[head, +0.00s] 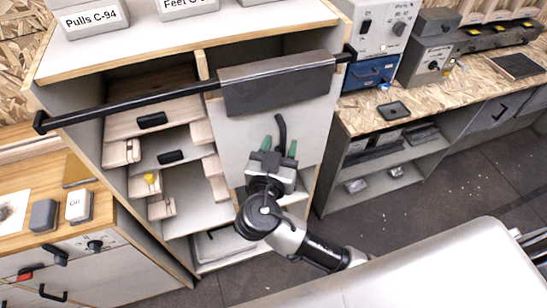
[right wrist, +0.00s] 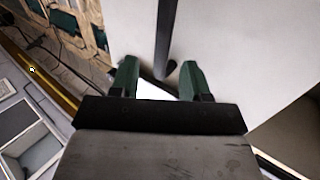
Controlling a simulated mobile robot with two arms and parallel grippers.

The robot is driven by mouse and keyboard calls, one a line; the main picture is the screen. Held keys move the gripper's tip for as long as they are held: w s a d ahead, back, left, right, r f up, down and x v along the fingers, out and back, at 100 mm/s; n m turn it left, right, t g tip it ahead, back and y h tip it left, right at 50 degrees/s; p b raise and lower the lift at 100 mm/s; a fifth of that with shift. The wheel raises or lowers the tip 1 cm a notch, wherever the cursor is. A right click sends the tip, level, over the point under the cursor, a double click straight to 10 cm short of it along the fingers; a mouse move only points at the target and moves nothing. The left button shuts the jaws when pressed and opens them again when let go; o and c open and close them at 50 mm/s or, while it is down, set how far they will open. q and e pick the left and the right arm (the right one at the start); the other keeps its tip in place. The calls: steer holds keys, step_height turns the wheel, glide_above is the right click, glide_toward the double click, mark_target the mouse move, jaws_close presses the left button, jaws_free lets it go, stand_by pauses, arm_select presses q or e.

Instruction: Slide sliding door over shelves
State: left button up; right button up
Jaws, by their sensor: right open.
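The sliding door (head: 232,132) is a pale grey panel hanging from a black rail (head: 125,99) by a dark grey top piece (head: 277,84). It stands over the right half of the cabinet, and its face also fills much of the right wrist view (right wrist: 235,55). The shelves (head: 186,194) on the left half are uncovered. A black upright handle (head: 281,130) is on the door. My right gripper (head: 279,149), with green fingers, is open at the handle's lower end. In the right wrist view the handle (right wrist: 166,40) lies between the fingertips; contact cannot be told. My left gripper is out of view.
Wooden drawers with black pulls (head: 152,120) fill the upper left shelves; a small yellow item (head: 150,178) sits on one. A wooden-topped counter (head: 20,180) stands at left, a workbench (head: 430,113) with devices at right. Dark floor (head: 400,225) is open at right.

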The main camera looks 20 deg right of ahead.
steer(key=shift+p+x, duration=0.3)
steer(key=shift+x, duration=1)
jaws_close()
